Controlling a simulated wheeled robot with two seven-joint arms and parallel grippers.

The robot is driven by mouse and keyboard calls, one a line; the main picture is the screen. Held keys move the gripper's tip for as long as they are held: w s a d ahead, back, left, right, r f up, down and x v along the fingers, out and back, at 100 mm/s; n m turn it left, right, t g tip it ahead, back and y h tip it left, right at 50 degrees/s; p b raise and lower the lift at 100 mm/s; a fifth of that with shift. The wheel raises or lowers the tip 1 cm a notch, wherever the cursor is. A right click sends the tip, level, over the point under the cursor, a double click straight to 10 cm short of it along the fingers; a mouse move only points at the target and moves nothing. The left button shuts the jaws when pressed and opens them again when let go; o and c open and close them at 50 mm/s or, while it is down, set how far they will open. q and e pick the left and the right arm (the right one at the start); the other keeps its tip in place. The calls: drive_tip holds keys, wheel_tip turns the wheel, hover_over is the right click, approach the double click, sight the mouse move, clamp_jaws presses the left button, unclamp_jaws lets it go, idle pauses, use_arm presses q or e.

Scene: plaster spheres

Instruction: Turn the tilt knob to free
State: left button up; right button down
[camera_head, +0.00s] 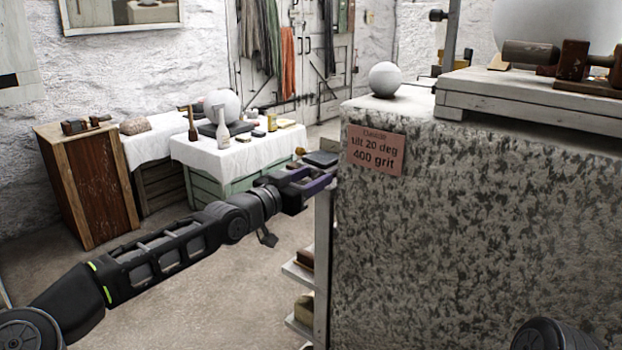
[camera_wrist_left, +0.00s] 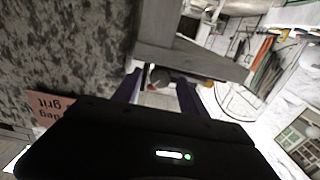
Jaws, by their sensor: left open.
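A small dark knob (camera_head: 437,15) sticks out to the left of a grey post at the top of the head view. I cannot tell if it is the tilt knob, and no free mark is readable. My left gripper (camera_head: 322,178) is open and empty, with purple fingers, beside the left edge of the speckled stone block (camera_head: 480,230). It is well below and left of the knob. In the left wrist view the open fingers (camera_wrist_left: 160,95) frame a small dark rounded thing (camera_wrist_left: 158,76) beyond them; what it is stays unclear. My right gripper is out of view.
A pink card (camera_head: 376,150) on the block reads "tilt 20 deg 400 grit". A small white sphere (camera_head: 385,79) and a wooden stand (camera_head: 540,100) under a large sphere (camera_head: 560,18) are on top. A cloth-covered table (camera_head: 235,158) stands behind my left arm.

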use_arm(q)
drive_tip(key=shift+c, duration=0.4)
clamp_jaws()
drive_tip(key=n, duration=0.2)
drive_tip(key=shift+n, duration=0.4)
drive_tip(key=shift+o, duration=0.4)
unclamp_jaws()
drive_tip(key=shift+a, duration=0.15)
